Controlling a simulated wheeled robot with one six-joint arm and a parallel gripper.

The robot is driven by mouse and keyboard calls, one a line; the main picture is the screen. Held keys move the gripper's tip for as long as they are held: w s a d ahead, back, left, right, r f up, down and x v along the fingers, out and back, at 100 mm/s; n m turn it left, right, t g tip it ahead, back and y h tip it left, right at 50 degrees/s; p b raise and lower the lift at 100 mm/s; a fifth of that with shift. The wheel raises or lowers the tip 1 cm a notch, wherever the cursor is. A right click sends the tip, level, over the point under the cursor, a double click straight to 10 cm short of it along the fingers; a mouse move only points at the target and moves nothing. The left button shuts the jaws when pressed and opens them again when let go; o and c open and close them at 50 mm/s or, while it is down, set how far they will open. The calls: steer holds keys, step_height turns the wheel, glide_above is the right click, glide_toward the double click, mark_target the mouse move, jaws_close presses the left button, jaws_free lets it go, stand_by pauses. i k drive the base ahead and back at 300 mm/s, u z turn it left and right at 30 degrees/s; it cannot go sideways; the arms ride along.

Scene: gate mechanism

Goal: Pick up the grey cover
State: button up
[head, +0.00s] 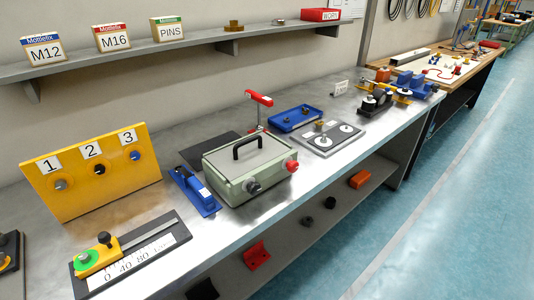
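The grey cover (247,157) is a flat plate with a black arched handle (250,145) on top. It lies on a pale green box (255,183) in the middle of the metal workbench. I cannot tell whether the cover is fastened to the box. My gripper is not in view.
A blue device (196,192) stands close left of the box, and a red-topped post (259,105) rises behind it. A plate with white discs (330,137) and a blue tray (296,118) lie to the right. A shelf (190,43) runs above the bench.

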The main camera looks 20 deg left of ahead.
mark_target(233, 162)
steer(key=k, duration=0.35)
steer(key=u, duration=0.7)
steer(key=k, duration=1.05)
steer(key=u, duration=0.55)
steer(key=i, duration=1.35)
steer(key=z, duration=0.35)
